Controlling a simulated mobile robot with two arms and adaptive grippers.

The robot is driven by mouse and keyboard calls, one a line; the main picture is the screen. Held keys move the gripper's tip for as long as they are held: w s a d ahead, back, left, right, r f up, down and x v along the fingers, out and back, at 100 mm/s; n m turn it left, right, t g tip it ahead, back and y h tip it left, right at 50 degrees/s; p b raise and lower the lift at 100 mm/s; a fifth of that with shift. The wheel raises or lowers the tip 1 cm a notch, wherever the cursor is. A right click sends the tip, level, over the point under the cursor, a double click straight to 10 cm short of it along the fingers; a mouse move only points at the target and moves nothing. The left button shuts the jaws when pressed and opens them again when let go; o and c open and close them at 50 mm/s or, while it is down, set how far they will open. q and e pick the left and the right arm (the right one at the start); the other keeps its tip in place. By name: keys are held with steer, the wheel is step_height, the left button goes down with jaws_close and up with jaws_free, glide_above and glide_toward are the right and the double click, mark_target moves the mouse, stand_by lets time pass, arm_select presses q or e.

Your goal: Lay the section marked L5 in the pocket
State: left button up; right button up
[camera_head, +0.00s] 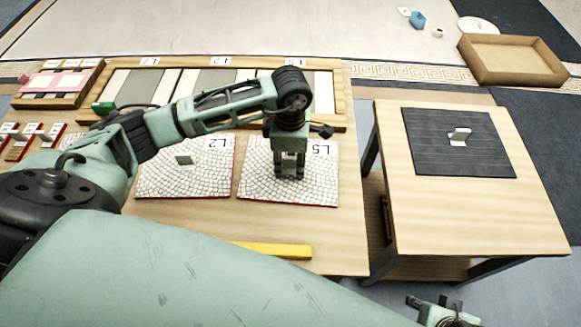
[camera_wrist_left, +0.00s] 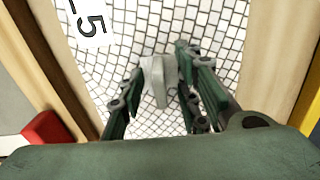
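The section marked L5 (camera_head: 318,180) is a square white cobbled panel with a red edge, flat on the work table, with its label at the top right. It also fills the middle of the left wrist view (camera_wrist_left: 215,25). My left gripper (camera_head: 289,174) points down over it. In the left wrist view its fingers (camera_wrist_left: 160,65) stand apart on either side of the section's pale upright tab (camera_wrist_left: 158,85), with small gaps visible. The wooden frame (camera_head: 340,100) behind it has light and grey recessed areas, partly hidden by my arm. My right gripper (camera_head: 445,312) is only partly visible at the bottom edge.
A similar panel marked L2 (camera_head: 208,178) lies to the left. A yellow bar (camera_head: 275,250) is near the table's front. A dark panel (camera_head: 460,135) with a tab rests on the side table (camera_head: 470,220), which has bare space. A cardboard tray (camera_head: 512,58) is on the floor behind.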

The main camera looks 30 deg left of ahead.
arm_select(q)
jaws_close()
steer(key=shift+w+r, duration=0.1)
steer(key=shift+r, duration=0.1)
stand_by(0.6)
